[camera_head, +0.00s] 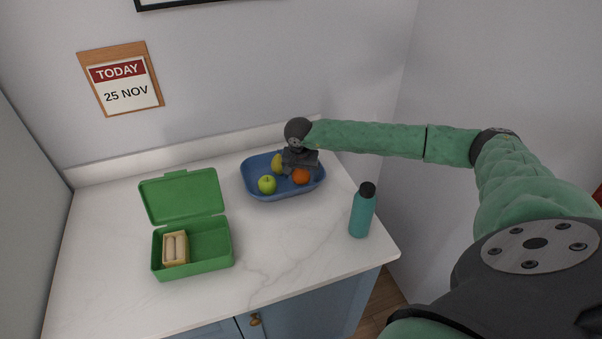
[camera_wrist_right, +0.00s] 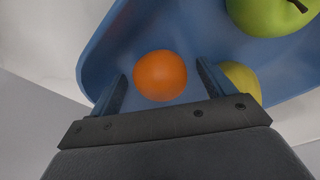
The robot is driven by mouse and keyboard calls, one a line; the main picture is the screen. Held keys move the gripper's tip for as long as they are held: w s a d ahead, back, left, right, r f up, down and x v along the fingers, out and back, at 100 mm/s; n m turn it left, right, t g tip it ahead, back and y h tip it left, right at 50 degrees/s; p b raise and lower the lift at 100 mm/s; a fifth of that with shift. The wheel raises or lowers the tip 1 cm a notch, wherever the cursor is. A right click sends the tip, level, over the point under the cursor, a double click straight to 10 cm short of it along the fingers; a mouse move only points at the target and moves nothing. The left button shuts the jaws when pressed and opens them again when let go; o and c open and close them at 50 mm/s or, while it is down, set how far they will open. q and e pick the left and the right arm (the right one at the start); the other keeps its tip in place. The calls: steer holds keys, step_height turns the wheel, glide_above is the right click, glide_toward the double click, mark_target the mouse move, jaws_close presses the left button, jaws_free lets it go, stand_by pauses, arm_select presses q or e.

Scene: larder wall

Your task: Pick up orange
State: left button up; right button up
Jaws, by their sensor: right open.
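The orange (camera_head: 300,176) lies in the blue tray (camera_head: 262,194) on the counter, near the tray's right side. In the right wrist view the orange (camera_wrist_right: 160,75) shows between the two fingers. My right gripper (camera_head: 301,168) is over the tray, just above the orange; the gripper hides part of it in the head view. In the wrist view the right gripper (camera_wrist_right: 163,88) is open, one finger on each side of the orange. I cannot tell whether the fingers touch it. My left gripper is not in view.
A green apple (camera_head: 267,185) and a yellow fruit (camera_head: 277,164) share the tray; the yellow fruit is close to one finger. A teal bottle (camera_head: 362,211) stands at the counter's right edge. An open green lunchbox (camera_head: 222,243) is at left. The counter between is clear.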

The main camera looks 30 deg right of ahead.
steer(key=shift+f, duration=0.2)
steer(key=c, duration=1.1)
steer(key=shift+c, duration=0.2)
steer(key=shift+r, duration=0.15)
